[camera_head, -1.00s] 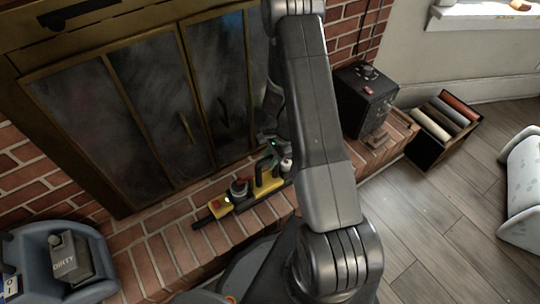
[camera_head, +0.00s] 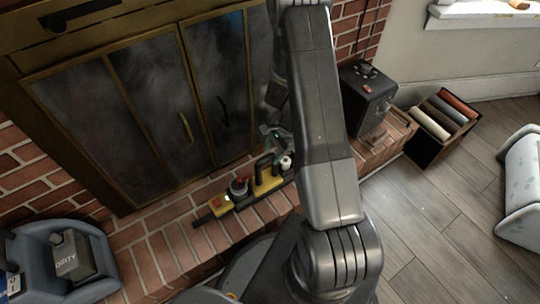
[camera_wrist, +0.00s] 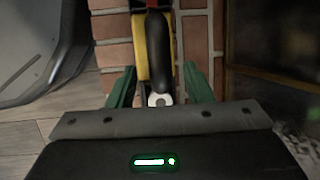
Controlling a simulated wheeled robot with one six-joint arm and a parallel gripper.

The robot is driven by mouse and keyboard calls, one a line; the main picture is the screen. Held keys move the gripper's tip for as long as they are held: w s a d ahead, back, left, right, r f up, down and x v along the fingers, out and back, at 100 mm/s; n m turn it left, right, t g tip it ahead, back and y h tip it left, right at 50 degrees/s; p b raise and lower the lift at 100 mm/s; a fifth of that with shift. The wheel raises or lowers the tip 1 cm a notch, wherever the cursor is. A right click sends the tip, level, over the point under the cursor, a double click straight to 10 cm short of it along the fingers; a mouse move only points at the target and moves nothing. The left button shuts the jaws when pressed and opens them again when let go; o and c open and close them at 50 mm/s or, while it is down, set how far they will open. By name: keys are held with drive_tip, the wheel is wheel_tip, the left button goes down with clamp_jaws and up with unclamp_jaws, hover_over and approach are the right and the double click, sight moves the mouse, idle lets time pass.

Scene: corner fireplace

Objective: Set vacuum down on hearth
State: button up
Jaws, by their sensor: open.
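The yellow and black handheld vacuum (camera_head: 228,205) lies along the brick hearth (camera_head: 170,238) in front of the fireplace doors. Its black handle is toward my arm. In the wrist view the vacuum's black handle (camera_wrist: 158,50) and yellow body (camera_wrist: 140,48) rest over the bricks. My gripper (camera_wrist: 160,90) is open, its green fingers apart on either side of the handle's near end. In the head view my gripper (camera_head: 272,135) is small and partly hidden by my arm, just above and behind the handle. I cannot tell whether a finger touches the vacuum.
A black box-shaped device (camera_head: 367,100) stands on the hearth to the right. A crate of rolled items (camera_head: 440,125) is on the floor beyond it. A white spotted object (camera_head: 522,185) lies at far right.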

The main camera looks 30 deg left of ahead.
drive_tip(key=p+v, duration=0.1)
drive_tip(key=v, duration=0.8)
drive_tip(key=shift+p, duration=0.4)
